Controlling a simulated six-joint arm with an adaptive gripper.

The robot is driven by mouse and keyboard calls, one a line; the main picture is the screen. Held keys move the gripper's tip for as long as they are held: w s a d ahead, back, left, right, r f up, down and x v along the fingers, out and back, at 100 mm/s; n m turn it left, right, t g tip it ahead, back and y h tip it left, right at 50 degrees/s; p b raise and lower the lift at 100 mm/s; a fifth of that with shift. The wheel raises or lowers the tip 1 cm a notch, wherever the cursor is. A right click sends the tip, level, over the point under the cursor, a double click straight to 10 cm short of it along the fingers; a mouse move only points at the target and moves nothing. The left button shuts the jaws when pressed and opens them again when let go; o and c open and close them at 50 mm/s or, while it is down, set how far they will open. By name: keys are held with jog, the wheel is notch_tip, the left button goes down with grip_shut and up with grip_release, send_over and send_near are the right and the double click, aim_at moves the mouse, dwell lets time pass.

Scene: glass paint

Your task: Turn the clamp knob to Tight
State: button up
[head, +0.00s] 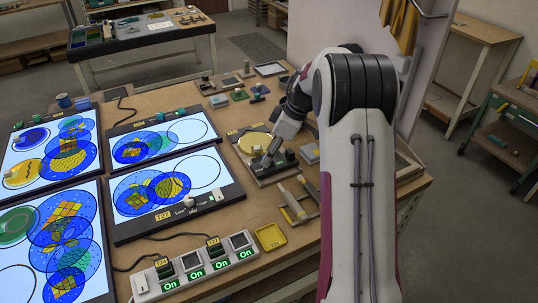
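Small knobs and blocks stand on and around the board. I cannot tell for certain which is the clamp knob, and no Tight mark is readable. My gripper (269,158) points down over the front part of this board, close to its small dark parts. The fingers are small and dark, so I cannot tell whether they are open, shut or touching anything. My arm comes in from the right and hides what lies behind it.
Lit panels with blue and yellow glass discs (165,190) fill the bench's left side. A power strip (196,264) with several green "On" labels and a yellow tray (270,237) lie in front. Wooden-handled tools (292,203) lie just before the board. Small blocks stand behind it.

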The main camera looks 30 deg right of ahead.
jog(key=shift+w+a+f, duration=0.15)
jog(key=shift+a+f, duration=0.05)
jog(key=shift+f, duration=0.35)
jog(key=shift+c, duration=0.4)
grip_shut()
jog(key=shift+n, duration=0.3)
jog(key=n+g, duration=0.1)
jog(key=n, duration=0.1)
jog(key=n+g+y, duration=0.1)
jog(key=n, duration=0.2)
jog(key=shift+w+d, duration=0.15)
jog(key=shift+w, duration=0.05)
jog(key=n+g, duration=0.1)
jog(key=n, duration=0.2)
jog(key=n+g, duration=0.1)
jog(key=n, duration=0.2)
jog(key=shift+w, duration=0.1)
jog(key=shift+r, duration=0.1)
